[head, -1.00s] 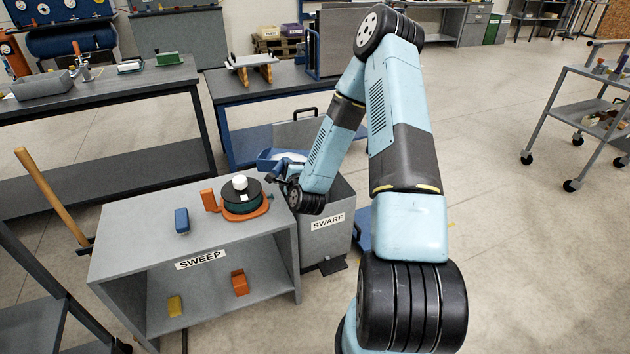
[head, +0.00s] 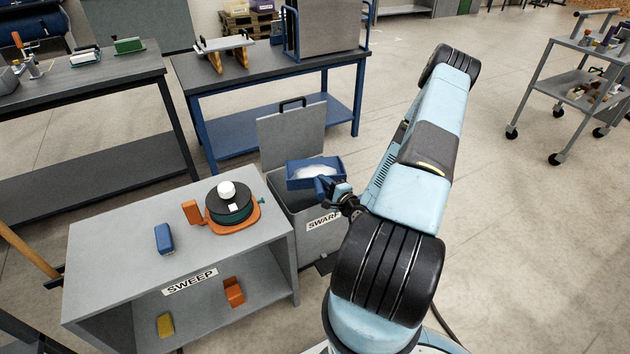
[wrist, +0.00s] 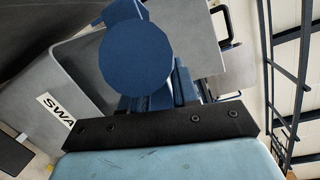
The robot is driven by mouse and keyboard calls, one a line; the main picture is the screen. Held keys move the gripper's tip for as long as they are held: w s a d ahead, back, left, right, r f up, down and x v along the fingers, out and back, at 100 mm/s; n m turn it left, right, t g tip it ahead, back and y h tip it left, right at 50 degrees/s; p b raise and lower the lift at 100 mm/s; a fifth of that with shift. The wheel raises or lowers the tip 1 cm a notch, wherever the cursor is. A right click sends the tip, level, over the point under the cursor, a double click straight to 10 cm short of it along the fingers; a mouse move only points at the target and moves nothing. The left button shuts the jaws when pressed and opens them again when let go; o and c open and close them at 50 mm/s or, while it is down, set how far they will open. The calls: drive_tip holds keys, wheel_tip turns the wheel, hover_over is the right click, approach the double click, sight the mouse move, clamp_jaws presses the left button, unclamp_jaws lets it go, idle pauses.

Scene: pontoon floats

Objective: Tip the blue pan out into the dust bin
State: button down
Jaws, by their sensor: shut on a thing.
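The blue pan (head: 314,183) is a shallow tray with a pale whitish heap (head: 313,171) in it. My gripper (head: 338,192) is shut on its handle. The pan is held roughly level over the mouth of the grey dust bin (head: 325,237), which is marked SWARF in part. The bin's lid (head: 291,138) stands open behind the pan. In the wrist view the round blue end of the pan's handle (wrist: 137,57) fills the middle, and the bin (wrist: 60,95) lies beneath. The pan's tray and its load are mostly hidden there.
A grey SWEEP cabinet (head: 120,235) stands left of the bin. On it are a blue brush-like block (head: 164,238) and an orange-based round device (head: 231,204). A blue-framed bench (head: 225,82) stands behind.

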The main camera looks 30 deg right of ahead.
drive_tip(key=shift+w+a+f, duration=0.15)
drive_tip(key=shift+a+f, duration=0.25)
drive_tip(key=shift+f, duration=0.35)
drive_tip(key=shift+a+f, duration=0.1)
drive_tip(key=shift+f, duration=1.55)
drive_tip(key=w+d+r+m+g, duration=0.2)
drive_tip(key=w+r+g, duration=0.3)
drive_tip(key=w+r, duration=0.2)
drive_tip(key=w+d+r+m+g+y, duration=0.1)
drive_tip(key=w+d+r+g, duration=0.2)
drive_tip(key=w+r+g, duration=0.2)
drive_tip(key=shift+w+d+r+m+y, duration=0.15)
drive_tip(key=shift+w+r+m+y, duration=0.2)
drive_tip(key=shift+w+r, duration=1.3)
idle(1.3)
